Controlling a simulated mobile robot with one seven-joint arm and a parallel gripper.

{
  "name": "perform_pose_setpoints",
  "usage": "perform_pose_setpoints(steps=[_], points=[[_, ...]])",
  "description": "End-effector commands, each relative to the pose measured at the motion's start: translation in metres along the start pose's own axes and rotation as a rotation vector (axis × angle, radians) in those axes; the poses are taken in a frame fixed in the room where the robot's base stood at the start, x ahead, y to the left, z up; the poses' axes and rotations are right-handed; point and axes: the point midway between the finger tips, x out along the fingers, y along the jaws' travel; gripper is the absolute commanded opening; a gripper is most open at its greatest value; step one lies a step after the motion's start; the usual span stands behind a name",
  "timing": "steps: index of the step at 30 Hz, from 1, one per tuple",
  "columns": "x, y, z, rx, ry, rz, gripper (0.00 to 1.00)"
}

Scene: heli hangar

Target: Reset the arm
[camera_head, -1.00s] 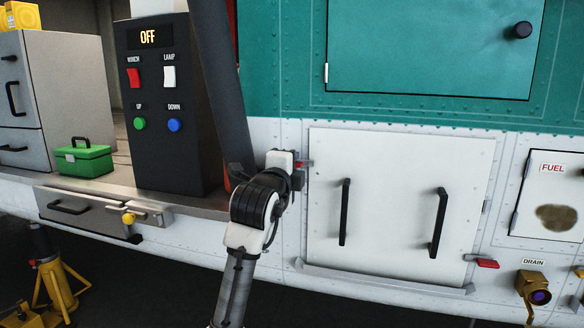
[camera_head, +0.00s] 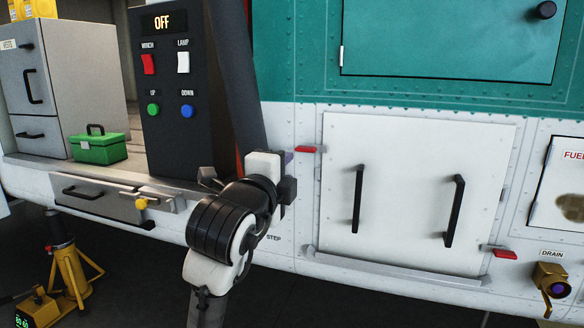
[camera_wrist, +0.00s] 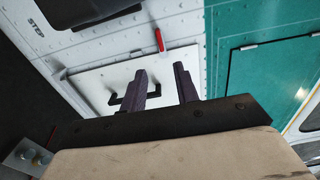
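My arm rises from the bottom middle of the head view. My gripper (camera_wrist: 160,75) shows in the wrist view with two dark purple fingers apart and nothing between them. In the head view its fingers are mostly hidden behind my wrist. It is in front of the helicopter's side, left of the white panel (camera_head: 410,185). The panel has two black handles and appears shut. A red latch (camera_head: 305,149) sticks out at the panel's upper left, and it also shows in the wrist view (camera_wrist: 159,40). Another red latch (camera_head: 505,254) is at its lower right.
A black control box (camera_head: 178,120) reading OFF stands behind my arm. A green toolbox (camera_head: 98,146) and a grey cabinet (camera_head: 85,85) are left of it. Below are a drawer (camera_head: 92,198) and a yellow jack stand (camera_head: 70,275). A drain valve (camera_head: 552,280) is at the lower right.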

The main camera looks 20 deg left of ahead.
Motion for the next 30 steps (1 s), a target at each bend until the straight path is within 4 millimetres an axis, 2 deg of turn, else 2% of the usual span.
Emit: perform_pose_setpoints(steps=[4, 17, 19, 21, 23, 26, 29, 30], points=[[-0.006, 0.0, -0.001, 0.001, 0.001, 0.0, 0.31], [-0.006, 0.0, -0.001, 0.001, 0.001, 0.0, 0.31], [-0.007, -0.005, 0.001, -0.022, -0.004, -0.027, 0.31], [-0.013, -0.018, 0.008, -0.094, -0.017, -0.108, 0.31], [-0.024, -0.036, 0.017, -0.189, -0.033, -0.219, 0.31], [-0.057, -0.07, 0.043, -0.393, -0.055, -0.479, 0.31], [-0.108, -0.094, 0.074, -0.58, -0.056, -0.768, 0.31], [-0.131, -0.1, 0.084, -0.639, -0.048, -0.882, 0.31]])
